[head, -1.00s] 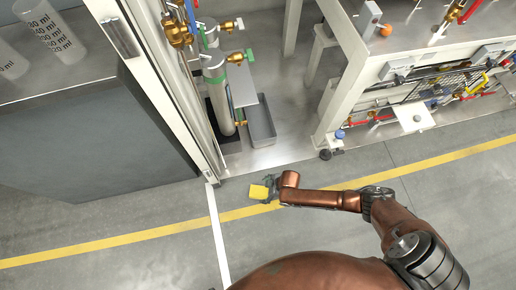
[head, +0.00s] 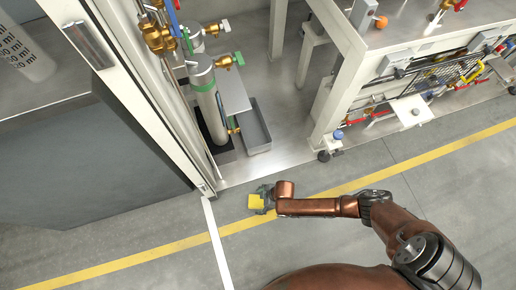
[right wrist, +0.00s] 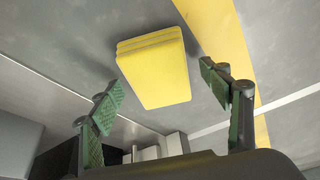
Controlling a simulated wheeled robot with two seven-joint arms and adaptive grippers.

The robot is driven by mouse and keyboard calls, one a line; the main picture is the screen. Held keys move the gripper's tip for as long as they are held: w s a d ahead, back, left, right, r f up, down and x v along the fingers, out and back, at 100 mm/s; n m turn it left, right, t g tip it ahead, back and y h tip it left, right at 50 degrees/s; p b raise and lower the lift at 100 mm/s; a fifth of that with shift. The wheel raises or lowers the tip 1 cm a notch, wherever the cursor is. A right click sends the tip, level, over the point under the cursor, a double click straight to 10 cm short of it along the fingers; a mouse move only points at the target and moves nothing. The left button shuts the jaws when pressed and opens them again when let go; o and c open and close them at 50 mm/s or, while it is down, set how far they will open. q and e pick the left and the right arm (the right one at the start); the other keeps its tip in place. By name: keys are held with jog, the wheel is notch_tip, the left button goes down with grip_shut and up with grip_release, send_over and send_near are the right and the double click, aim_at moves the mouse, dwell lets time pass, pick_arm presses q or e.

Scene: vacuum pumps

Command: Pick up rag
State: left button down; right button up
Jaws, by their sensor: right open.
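The rag (head: 255,202) is a small yellow folded block on the grey floor, close to the yellow floor line. My right gripper (head: 266,199) is just at its right side in the head view, partly hidden by my arm's end. In the right wrist view the rag (right wrist: 155,68) shows as stacked yellow layers beyond and between the fingers. The right gripper (right wrist: 162,90) is open, its green-padded fingers spread apart, with nothing held. I see no contact between fingers and rag. My left gripper is not in view.
A white door frame (head: 150,100) and a grey cabinet (head: 90,160) stand at left. Gas cylinders (head: 208,100) and a grey tray (head: 252,128) stand behind the rag. A white-framed rig (head: 335,90) is at right. The floor (head: 130,262) in front is clear.

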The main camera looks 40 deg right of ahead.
jog(key=shift+f, duration=0.25)
dwell(0.3)
jog(key=c, duration=1.2)
jog(key=shift+r, duration=0.15)
jog(key=shift+c, duration=0.2)
